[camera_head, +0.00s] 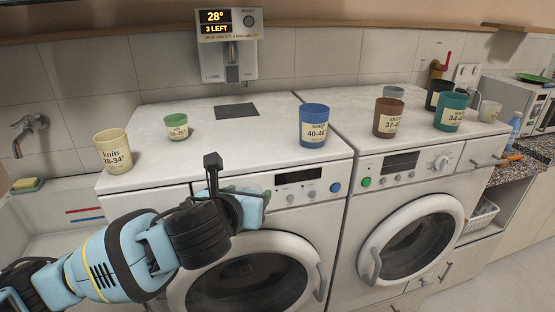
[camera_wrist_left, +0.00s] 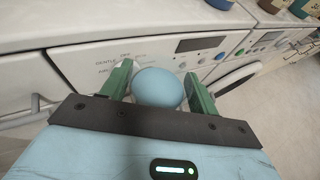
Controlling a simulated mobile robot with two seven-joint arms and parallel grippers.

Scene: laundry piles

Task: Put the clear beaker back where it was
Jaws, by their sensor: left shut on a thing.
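My left gripper (camera_head: 250,203) is in front of the left washer's control panel, below its top edge. In the left wrist view, its green fingers (camera_wrist_left: 160,88) are shut on a pale blue rounded thing (camera_wrist_left: 158,87); I cannot tell what it is. A small grey cup (camera_head: 393,93) stands at the back of the right washer's top, partly hidden by a brown cup (camera_head: 389,118). A pale cup (camera_head: 489,111) stands at the far right. My right gripper is not in view.
The left washer's top (camera_head: 225,139) holds a cream cup (camera_head: 113,152), a small green-topped cup (camera_head: 176,127) and a blue cup (camera_head: 313,126), with free room between. A teal cup (camera_head: 451,111) and black cup (camera_head: 438,91) crowd the right. A dispenser (camera_head: 230,45) reads 28° and 3 LEFT.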

